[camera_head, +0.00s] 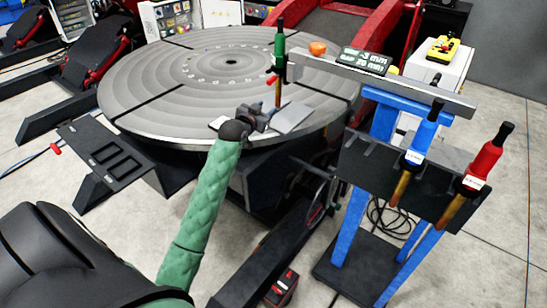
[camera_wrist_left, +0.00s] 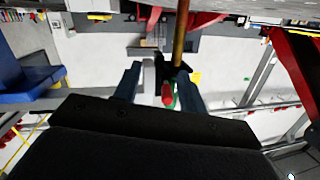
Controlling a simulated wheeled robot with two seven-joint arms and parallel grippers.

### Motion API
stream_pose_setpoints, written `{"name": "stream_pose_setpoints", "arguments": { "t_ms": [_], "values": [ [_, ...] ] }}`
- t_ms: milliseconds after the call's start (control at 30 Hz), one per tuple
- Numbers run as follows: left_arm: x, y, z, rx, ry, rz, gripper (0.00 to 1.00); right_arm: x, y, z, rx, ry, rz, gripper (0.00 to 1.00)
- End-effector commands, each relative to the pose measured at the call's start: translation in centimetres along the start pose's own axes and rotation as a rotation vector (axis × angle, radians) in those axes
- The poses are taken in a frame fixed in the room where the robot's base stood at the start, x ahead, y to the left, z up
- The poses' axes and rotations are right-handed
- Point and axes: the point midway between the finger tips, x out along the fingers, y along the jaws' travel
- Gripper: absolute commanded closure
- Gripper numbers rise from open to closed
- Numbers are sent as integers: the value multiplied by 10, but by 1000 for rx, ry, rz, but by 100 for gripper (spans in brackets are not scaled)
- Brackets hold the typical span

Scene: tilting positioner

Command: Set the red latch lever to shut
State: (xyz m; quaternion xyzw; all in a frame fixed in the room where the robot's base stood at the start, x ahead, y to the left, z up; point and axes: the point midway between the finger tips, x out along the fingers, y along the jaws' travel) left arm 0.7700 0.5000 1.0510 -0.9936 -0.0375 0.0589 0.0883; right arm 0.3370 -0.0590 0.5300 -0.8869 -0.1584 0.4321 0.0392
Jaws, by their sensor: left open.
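A small red lever grip (camera_head: 272,80) shows beside the green-handled tool (camera_head: 279,48), above the round grey table. I take it to be the latch lever; its mount and setting are too small to tell. In the left wrist view a red grip (camera_wrist_left: 167,95) appears between the finger lines, in front of the tool's dark and green parts. My left gripper (camera_head: 258,114) is open, low over the near right part of the table, below the red grip in the picture. Its two fingers (camera_wrist_left: 158,82) show apart. I cannot tell whether they touch anything. My right gripper is not in view.
The round grey table (camera_head: 160,90) fills the middle. A blue stand (camera_head: 352,215) at right carries a blue-handled tool (camera_head: 421,132) and a red-handled tool (camera_head: 485,160). A grey bar (camera_head: 340,72) runs above the stand. A dark slotted tray (camera_head: 112,150) stands left of the table.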

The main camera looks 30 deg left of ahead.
Motion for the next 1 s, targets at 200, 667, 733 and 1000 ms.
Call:
{"name": "stream_pose_setpoints", "arguments": {
  "t_ms": [200, 667, 733, 1000],
  "values": [
    [3, 15, 33, -6, -54, 16, 59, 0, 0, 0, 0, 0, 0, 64],
    [2, 48, 100, -17, -165, 47, 59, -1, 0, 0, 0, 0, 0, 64],
    [2, 52, 110, -18, -181, 51, 59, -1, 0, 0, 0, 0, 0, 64],
    [-2, 71, 146, -22, -240, 68, 59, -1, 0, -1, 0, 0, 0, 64]
  ]
}}
